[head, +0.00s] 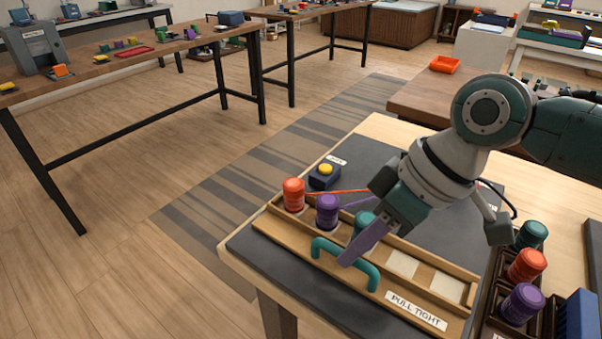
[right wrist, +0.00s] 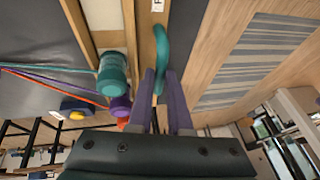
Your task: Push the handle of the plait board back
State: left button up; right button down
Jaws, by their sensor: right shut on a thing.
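The plait board (head: 272,224) is a wooden frame on a dark mat, with a "PULL TIGHT" label at its front right. Its teal handle (head: 328,246) is an arch on the front rail, and it also shows in the right wrist view (right wrist: 160,45). My right gripper (head: 345,262) has its purple fingers around the handle, shut on it; the fingers sit either side of the bar in the right wrist view (right wrist: 162,78). Orange (head: 293,195), purple (head: 327,210) and teal (head: 364,221) bobbins stand in the board, with cords running from them. My left gripper is out of view.
A dark box with a yellow button (head: 325,175) stands behind the board. A rack at the right holds teal (head: 531,234), orange (head: 527,265) and purple (head: 522,304) bobbins. A blue container (head: 578,318) is beside it. My right arm hides the board's back right.

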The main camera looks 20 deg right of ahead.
jog(key=shift+d, duration=0.25)
jog(key=c, duration=0.8)
grip_release()
jog(key=shift+w, duration=0.1)
jog(key=shift+c, duration=0.2)
jog(key=shift+r, duration=0.1)
jog(key=p+v, duration=0.2)
jog(key=v, duration=0.7)
jog(key=shift+d+r, duration=0.15)
jog(key=shift+r, duration=0.15)
